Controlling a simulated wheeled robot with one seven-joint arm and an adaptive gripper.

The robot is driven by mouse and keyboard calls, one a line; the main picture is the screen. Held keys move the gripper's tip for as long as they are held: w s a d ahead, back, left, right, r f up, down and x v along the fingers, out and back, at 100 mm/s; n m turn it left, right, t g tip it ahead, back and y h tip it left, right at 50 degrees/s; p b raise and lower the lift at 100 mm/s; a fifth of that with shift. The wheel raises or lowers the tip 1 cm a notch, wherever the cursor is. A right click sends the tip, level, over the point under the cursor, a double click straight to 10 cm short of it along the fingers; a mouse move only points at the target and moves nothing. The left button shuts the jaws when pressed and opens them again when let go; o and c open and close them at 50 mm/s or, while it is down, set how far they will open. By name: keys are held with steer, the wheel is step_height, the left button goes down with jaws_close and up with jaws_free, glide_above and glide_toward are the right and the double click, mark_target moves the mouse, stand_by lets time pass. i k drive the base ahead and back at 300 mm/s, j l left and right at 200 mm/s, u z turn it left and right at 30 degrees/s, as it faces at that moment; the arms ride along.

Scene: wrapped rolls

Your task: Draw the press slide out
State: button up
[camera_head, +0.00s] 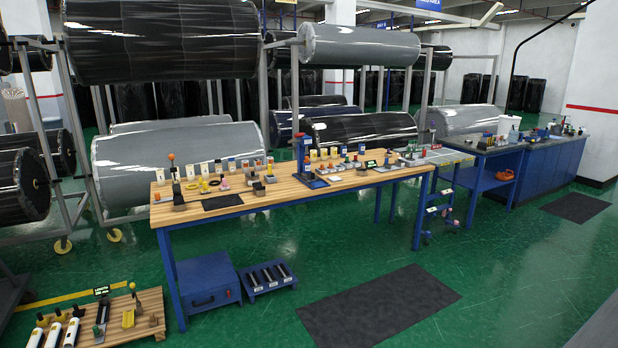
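A blue upright press-like device (303,154) with a red part near its top stands on a blue base plate at the middle of the long wooden workbench (282,194). It is small in the picture, and I cannot make out a separate slide on it or how far any slide is drawn out. My gripper is not in view.
Many small tools and bottles stand along the workbench. A blue cabinet (208,284) and a blue rack of rollers (268,278) sit below it. A low wooden platform (148,325) with tools is at lower left. Wrapped rolls (360,46) hang behind. The floor around the black mat (380,305) is clear.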

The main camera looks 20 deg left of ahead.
mark_target(309, 174)
steer(key=i+j+u, duration=0.35)
steer(key=i, duration=0.2)
steer(key=i+j+u, duration=0.4)
steer(key=i, duration=0.15)
steer(key=i+u, duration=0.35)
steer(key=i, duration=0.25)
steer(key=i+j, duration=0.1)
steer(key=i, duration=1.95)
steer(key=i+j+z, duration=0.15)
steer(key=i+z, duration=0.3)
steer(key=i+j+z, duration=0.4)
steer(key=i, duration=0.25)
steer(key=i+j+z, duration=0.45)
